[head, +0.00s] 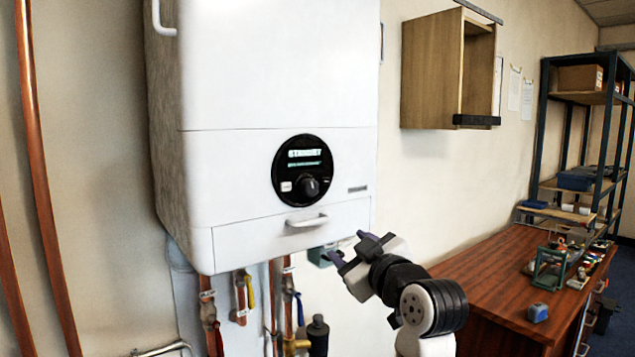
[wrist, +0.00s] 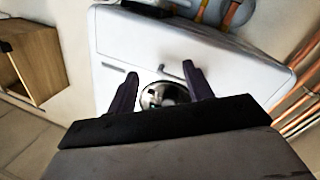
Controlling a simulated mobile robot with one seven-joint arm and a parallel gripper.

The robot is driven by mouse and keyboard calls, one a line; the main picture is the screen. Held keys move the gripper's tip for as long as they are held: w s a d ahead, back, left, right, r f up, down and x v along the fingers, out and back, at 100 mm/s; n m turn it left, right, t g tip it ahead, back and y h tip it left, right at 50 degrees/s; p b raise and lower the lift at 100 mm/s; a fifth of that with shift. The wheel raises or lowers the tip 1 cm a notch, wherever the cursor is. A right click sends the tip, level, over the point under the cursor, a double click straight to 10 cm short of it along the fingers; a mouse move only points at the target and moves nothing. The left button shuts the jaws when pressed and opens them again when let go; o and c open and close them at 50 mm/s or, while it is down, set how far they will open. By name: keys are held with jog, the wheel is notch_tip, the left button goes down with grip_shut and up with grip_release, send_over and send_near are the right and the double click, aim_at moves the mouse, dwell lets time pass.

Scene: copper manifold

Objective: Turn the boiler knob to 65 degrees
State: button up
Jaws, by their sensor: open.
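The white boiler (head: 250,75) hangs on the wall at the left of the head view. Its round black control panel (head: 281,169) has a lit display (head: 305,154), a small pale button and the dark boiler knob (head: 308,187) at its lower right. The knob's angle is too small to read. My gripper (head: 354,248) is open and empty, below and to the right of the panel, apart from the knob. In the wrist view the boiler (wrist: 140,35) appears upside down, with the round panel (wrist: 152,96) between my gripper's fingers (wrist: 163,85).
A drawer handle (head: 307,220) juts out below the panel, near my gripper. Copper pipes and valves (head: 240,300) hang under the boiler. A wooden wall cabinet (head: 432,70) is at the right, above a workbench (head: 500,280) with tools. Space before the panel looks clear.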

aim_at(313, 189)
jog(key=s+d+r+n+g+y, duration=0.2)
jog(key=s+r+n+y, duration=0.2)
jog(key=s+r+n, duration=0.45)
jog(key=shift+m, duration=0.45)
jog(key=p+x, duration=0.1)
jog(key=x, duration=0.3)
jog(key=r+p+x, duration=0.1)
jog(key=x, duration=0.4)
jog(key=p+x, duration=0.2)
jog(key=x, duration=0.3)
jog(key=shift+w+d+r, duration=0.25)
jog(key=shift+w+d, duration=0.1)
jog(key=shift+d, duration=0.05)
jog(key=shift+w+a+f, duration=0.1)
jog(key=shift+w+a, duration=0.25)
jog(key=shift+w, duration=0.2)
jog(key=c, duration=1)
jog(key=shift+o, duration=0.2)
